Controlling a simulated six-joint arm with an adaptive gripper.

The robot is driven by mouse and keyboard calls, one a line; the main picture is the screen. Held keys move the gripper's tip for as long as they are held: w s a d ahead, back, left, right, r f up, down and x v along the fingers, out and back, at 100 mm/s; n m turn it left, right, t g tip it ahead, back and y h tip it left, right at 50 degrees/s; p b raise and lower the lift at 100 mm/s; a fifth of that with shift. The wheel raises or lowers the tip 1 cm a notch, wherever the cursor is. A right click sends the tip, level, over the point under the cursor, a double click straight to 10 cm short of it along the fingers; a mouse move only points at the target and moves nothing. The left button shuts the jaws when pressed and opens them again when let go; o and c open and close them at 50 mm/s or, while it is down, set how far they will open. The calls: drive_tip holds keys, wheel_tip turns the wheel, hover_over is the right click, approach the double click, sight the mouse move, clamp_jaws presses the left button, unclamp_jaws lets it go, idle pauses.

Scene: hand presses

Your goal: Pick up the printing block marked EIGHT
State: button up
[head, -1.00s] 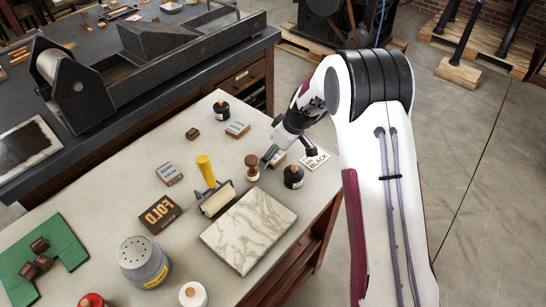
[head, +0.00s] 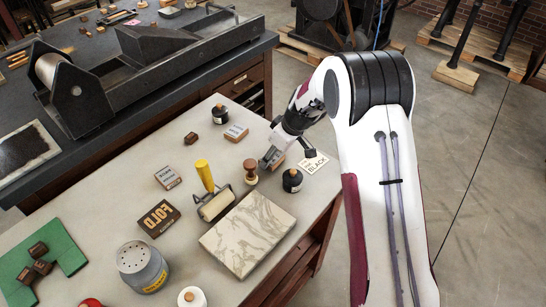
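My gripper (head: 271,162) points down near the right edge of the pale worktable, at a small block (head: 279,161). The gripper hides much of this block, and its marking is not readable. I cannot tell whether the fingers are open or shut on it. Two other pale-topped blocks with small lettering lie on the table, one further back (head: 236,132) and one left of the yellow-handled roller (head: 168,178). I cannot read the word EIGHT on any of them.
A wooden-handled stamp (head: 250,172) stands just left of my gripper, and a black ink bottle (head: 292,181) just right. The roller (head: 214,203), marble slab (head: 247,233) and FOLD box (head: 159,218) are nearer the camera.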

wheel_tip(320, 180, up, 9)
idle(0.5)
